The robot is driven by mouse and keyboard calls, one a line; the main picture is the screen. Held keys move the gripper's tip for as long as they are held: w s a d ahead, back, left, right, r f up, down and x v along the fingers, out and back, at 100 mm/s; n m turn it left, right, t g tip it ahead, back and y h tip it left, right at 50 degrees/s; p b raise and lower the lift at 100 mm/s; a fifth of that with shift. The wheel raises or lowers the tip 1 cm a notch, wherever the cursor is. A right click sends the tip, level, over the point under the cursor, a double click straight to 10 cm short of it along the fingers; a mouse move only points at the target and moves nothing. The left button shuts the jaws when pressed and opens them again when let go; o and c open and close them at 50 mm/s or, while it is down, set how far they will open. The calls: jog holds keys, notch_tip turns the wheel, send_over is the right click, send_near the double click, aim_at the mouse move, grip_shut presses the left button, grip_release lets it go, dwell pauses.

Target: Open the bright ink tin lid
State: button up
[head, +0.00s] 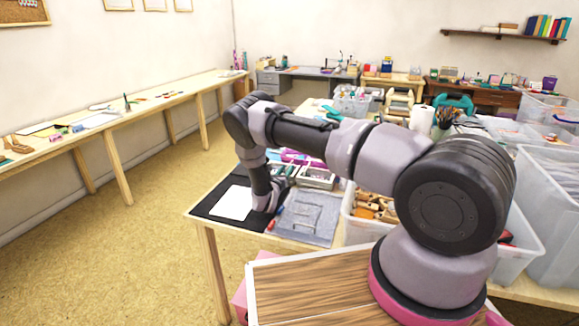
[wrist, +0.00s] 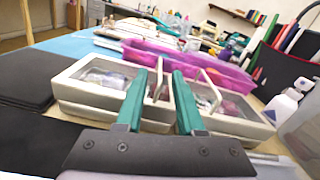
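In the wrist view a pale cream box with clear windows (wrist: 85,77) lies straight ahead, with a raised bar or handle (wrist: 158,88) near its middle. A similar windowed section (wrist: 235,112) lies to the right; I cannot tell if it is one box or two. I cannot tell which part is the bright ink tin lid. My gripper (wrist: 161,80) has two teal fingers apart, with the bar visible in the gap; contact is not clear. In the head view a pale tin (head: 317,178) stands on the table, and my arm hides my fingers.
A magenta tray (wrist: 195,65) lies behind the box, and a spray bottle (wrist: 282,104) stands to the right. A black mat (head: 208,205) with white paper (head: 232,203) and a grey mat (head: 320,233) lie at the table's front. A clear bin of wooden pieces (head: 355,228) is close by.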

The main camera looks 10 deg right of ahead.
jog(key=shift+x, duration=2.15)
grip_shut()
jog(key=shift+d, duration=0.1)
